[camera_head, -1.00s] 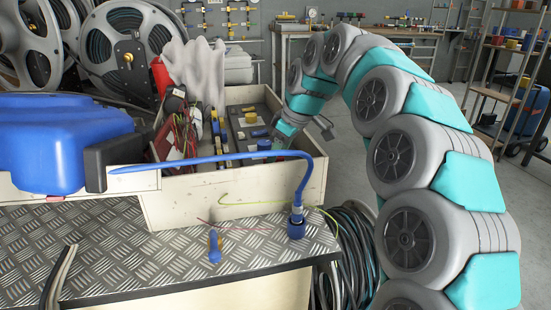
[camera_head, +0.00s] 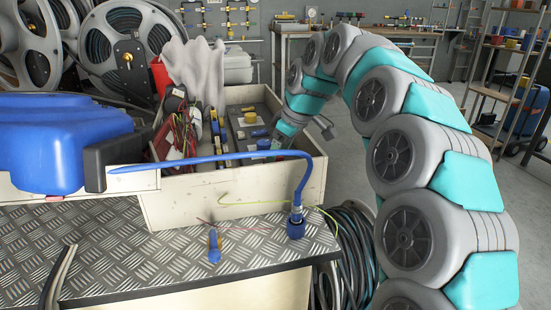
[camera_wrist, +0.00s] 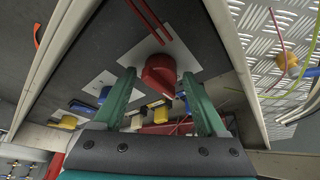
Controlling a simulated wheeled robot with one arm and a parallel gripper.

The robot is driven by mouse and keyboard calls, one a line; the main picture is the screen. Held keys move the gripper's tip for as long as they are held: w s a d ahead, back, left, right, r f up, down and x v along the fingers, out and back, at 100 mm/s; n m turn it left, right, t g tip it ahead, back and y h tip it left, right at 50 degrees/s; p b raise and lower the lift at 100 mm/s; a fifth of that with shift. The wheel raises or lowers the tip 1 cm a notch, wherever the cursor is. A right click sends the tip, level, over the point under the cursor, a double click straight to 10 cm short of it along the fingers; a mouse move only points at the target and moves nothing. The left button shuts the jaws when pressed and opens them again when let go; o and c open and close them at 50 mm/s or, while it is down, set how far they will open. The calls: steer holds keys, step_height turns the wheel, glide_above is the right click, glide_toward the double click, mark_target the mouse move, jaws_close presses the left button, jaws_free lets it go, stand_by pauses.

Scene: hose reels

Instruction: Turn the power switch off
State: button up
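A red knob (camera_wrist: 159,72) sits on a white plate on a dark panel in the wrist view. No label on it is readable, so I cannot tell for sure that it is the power switch. My gripper (camera_wrist: 158,77) is open, with one green finger on each side of the knob. I cannot tell whether either finger touches it. In the head view my gripper (camera_head: 278,143) reaches down into the right part of an open cream box, and the red knob is not visible there.
The cream box (camera_head: 240,190) has raised walls around my gripper. Blue and yellow knobs (camera_wrist: 68,122) stand nearby on the panel. A bent blue hose (camera_head: 210,158) crosses the box's front. A blue case (camera_head: 60,140) is at left. Coiled hoses (camera_head: 350,250) lie at lower right.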

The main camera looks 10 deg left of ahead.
steer(key=shift+o, duration=0.3)
steer(key=shift+r, duration=0.1)
steer(key=v, duration=0.7)
steer(key=shift+r+b, duration=0.3)
steer(key=shift+s+d, duration=0.1)
steer(key=shift+d, duration=0.05)
